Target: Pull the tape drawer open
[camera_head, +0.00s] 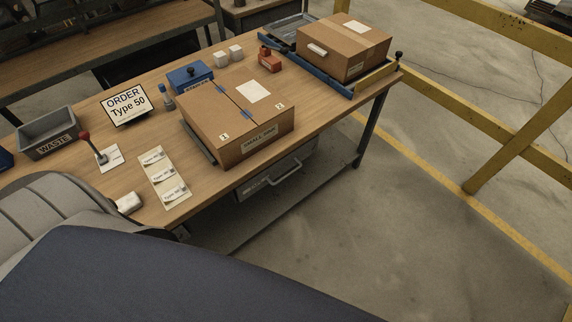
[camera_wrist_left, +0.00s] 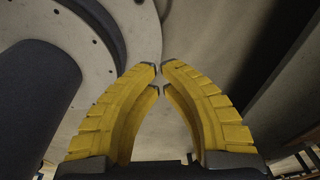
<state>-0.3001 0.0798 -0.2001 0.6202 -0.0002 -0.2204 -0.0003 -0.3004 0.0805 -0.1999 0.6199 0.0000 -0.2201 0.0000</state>
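A grey drawer (camera_head: 262,184) hangs under the front edge of the wooden table (camera_head: 222,178), below a large brown box. Its bar handle (camera_head: 286,174) faces the aisle, and the drawer looks closed. Its label is too small to read, and no tape shows. My left gripper (camera_wrist_left: 160,67) appears only in the left wrist view; its yellow fingers curve inward and the tips nearly meet, with nothing between them. Neither gripper shows in the head view, so I see no contact with the drawer. My right gripper is out of view.
The large box (camera_head: 237,122) stands above the drawer; another box (camera_head: 343,48) sits on a blue-edged conveyor (camera_head: 318,72). A waste bin (camera_head: 47,134), order sign (camera_head: 127,104), red-knobbed lever (camera_head: 93,147) and label sheet (camera_head: 165,180) are at left. Floor before the drawer is clear; yellow railing (camera_head: 500,130) stands right.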

